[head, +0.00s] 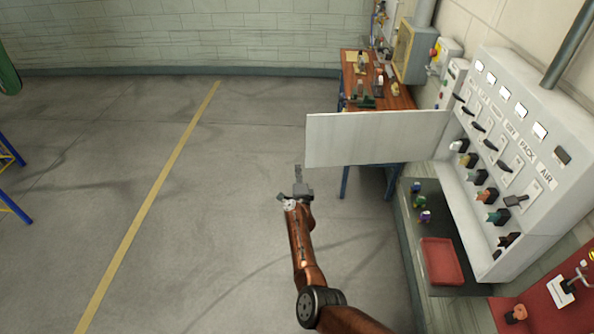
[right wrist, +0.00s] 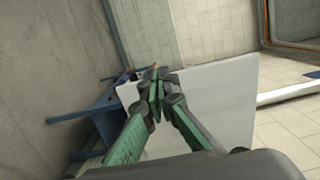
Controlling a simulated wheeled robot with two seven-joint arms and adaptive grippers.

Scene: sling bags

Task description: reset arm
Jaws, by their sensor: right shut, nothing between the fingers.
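My right gripper (head: 298,172) is at the end of the copper-coloured arm that comes up from the bottom of the head view. It is over open floor, just left of the white panel door, and holds nothing. In the right wrist view its green and grey fingers (right wrist: 156,84) come together at the tips, in front of the white panel. No left arm or left gripper shows in either view.
The white panel door (head: 375,138) stands out from the grey control cabinet (head: 545,110). A red tray (head: 441,262) lies on the dark shelf below. A wooden workbench (head: 398,100) with small items stands behind the door.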

